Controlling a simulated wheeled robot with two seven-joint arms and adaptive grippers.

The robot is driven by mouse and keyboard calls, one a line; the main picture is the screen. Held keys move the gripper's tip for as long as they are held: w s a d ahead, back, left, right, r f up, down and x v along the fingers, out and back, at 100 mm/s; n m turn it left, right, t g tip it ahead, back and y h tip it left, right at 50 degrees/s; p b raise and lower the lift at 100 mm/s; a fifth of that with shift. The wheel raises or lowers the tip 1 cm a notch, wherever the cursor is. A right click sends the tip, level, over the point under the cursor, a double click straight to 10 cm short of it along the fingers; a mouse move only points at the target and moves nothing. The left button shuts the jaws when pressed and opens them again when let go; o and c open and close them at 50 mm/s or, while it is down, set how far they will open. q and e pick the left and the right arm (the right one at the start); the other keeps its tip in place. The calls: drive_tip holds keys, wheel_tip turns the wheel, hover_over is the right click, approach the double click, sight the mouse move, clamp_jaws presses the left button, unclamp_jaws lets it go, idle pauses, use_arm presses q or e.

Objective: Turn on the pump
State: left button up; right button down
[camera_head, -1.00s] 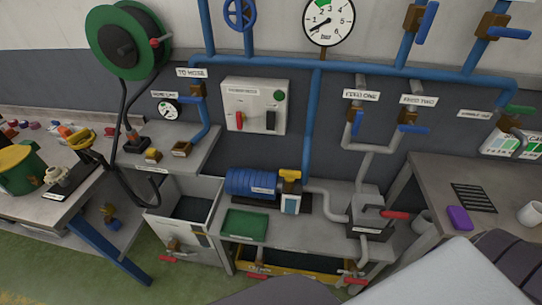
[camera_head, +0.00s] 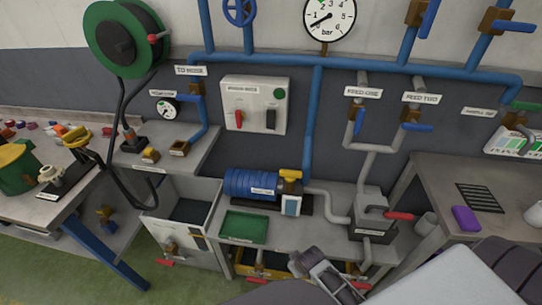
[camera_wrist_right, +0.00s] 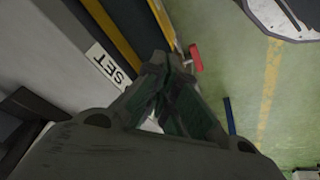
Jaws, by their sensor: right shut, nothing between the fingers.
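The blue pump (camera_head: 250,183) sits on the middle bench, with a yellow-topped part (camera_head: 290,176) at its right end. A white switch panel (camera_head: 254,125) on the wall above carries a red switch (camera_head: 239,118), a dark switch (camera_head: 271,118) and a round green element (camera_head: 279,94). The panel's lettering is too small to read surely. My right gripper (camera_head: 302,260) is low in front of the bench, below and right of the pump, touching nothing I can make out. In the right wrist view its fingers (camera_wrist_right: 165,75) are shut and empty. My left gripper is out of view.
A red-handled valve (camera_head: 398,215) sticks out at the bench's right. The right table (camera_head: 450,180) holds a purple block (camera_head: 465,218). A green tray (camera_head: 243,227) lies in front of the pump. Blue pipes and a pressure gauge (camera_head: 330,20) are on the wall.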

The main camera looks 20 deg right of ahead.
drive_tip(key=w+d+r+n+t, duration=0.1)
drive_tip(key=w+r, duration=0.1)
drive_tip(key=r, duration=0.1)
drive_tip(key=w+d+r+t, duration=0.1)
drive_tip(key=w+r, duration=0.2)
drive_tip(key=w+d+r+n+t+b, duration=0.1)
drive_tip(key=w+d+r, duration=0.1)
drive_tip(key=w+r, duration=0.1)
drive_tip(key=shift+w+n, duration=0.2)
drive_tip(key=shift+n, duration=0.1)
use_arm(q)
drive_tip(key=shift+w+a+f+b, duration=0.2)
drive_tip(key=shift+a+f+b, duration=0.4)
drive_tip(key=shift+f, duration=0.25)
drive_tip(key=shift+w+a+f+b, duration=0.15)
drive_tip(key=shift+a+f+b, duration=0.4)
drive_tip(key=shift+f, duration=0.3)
use_arm(e)
drive_tip(key=w+r+n+t+y, duration=0.1)
drive_tip(key=w+r+n+t, duration=0.2)
drive_tip(key=r, duration=0.8)
drive_tip(key=w+r+n+t+y, duration=0.1)
drive_tip(key=w+r+n+t, duration=0.2)
drive_tip(key=w+r+n, duration=0.3)
drive_tip(key=w+r+n+t+y, duration=0.2)
drive_tip(key=w+r+n+t, duration=0.1)
drive_tip(key=r, duration=1.3)
drive_tip(key=shift+w+d+r+n, duration=0.35)
drive_tip(key=shift+w+n, duration=0.35)
drive_tip(key=shift+w, duration=0.45)
